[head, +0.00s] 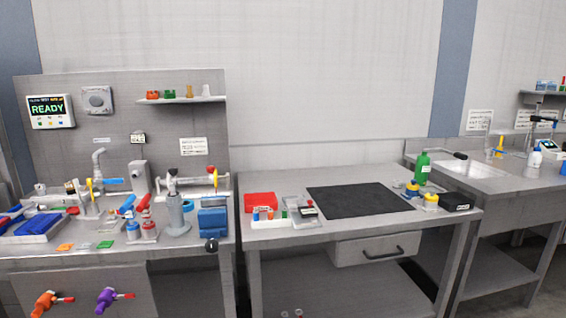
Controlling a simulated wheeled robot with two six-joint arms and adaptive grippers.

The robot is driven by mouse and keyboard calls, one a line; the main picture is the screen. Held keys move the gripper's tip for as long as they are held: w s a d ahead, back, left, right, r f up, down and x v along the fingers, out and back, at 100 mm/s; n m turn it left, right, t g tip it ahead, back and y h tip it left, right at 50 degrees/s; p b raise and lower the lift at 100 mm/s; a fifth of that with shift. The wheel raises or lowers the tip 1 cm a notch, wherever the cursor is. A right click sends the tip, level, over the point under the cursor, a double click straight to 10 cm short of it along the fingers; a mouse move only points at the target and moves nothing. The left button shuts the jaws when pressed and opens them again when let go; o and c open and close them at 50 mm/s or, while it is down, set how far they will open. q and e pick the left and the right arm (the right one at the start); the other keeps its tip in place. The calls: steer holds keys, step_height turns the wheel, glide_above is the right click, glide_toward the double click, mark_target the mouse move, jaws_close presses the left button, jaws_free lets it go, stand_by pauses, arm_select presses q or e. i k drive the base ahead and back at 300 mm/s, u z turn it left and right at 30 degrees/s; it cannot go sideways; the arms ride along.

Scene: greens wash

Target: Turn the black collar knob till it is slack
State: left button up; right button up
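A grey upright cylinder on a wide base (176,212) stands left of the blue block. Neither of my grippers is in view.
The left bench (190,255) is crowded with pipes, valves and coloured handles. An orange valve (46,303) and a purple valve (108,298) sit on its front. The middle bench holds a black mat (360,199), a red box (261,202) and a green bottle (422,169).

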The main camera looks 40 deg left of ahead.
mark_target(173, 172)
steer(key=z, duration=1.2)
steer(key=k, duration=1.6)
steer(key=u, duration=1.7)
